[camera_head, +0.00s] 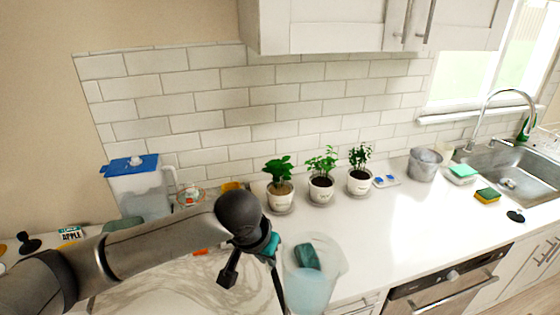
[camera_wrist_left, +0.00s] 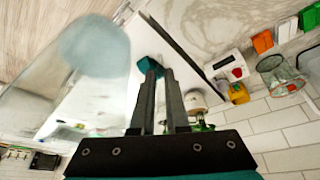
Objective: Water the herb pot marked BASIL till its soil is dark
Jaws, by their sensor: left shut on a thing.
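My left gripper (camera_wrist_left: 158,72) is shut on the teal grip of a clear jug (camera_head: 329,247); the grip also shows in the left wrist view (camera_wrist_left: 147,52). The jug holds pale blue water (camera_head: 309,290) and is near the counter's front edge, in front of the pots and apart from them. Three white herb pots stand in a row on saucers by the tiled wall: left (camera_head: 280,201), middle (camera_head: 321,194) and right (camera_head: 359,187). The left pot's soil looks lighter brown; the other two look dark. Their labels are too small to read. My right gripper is out of view.
A blue-lidded water container (camera_head: 140,190) stands at the left. A grey metal bucket (camera_head: 425,165), a sponge (camera_head: 487,196) and the sink (camera_head: 505,170) are at the right. Clear white counter (camera_head: 410,220) lies in front of the right pot.

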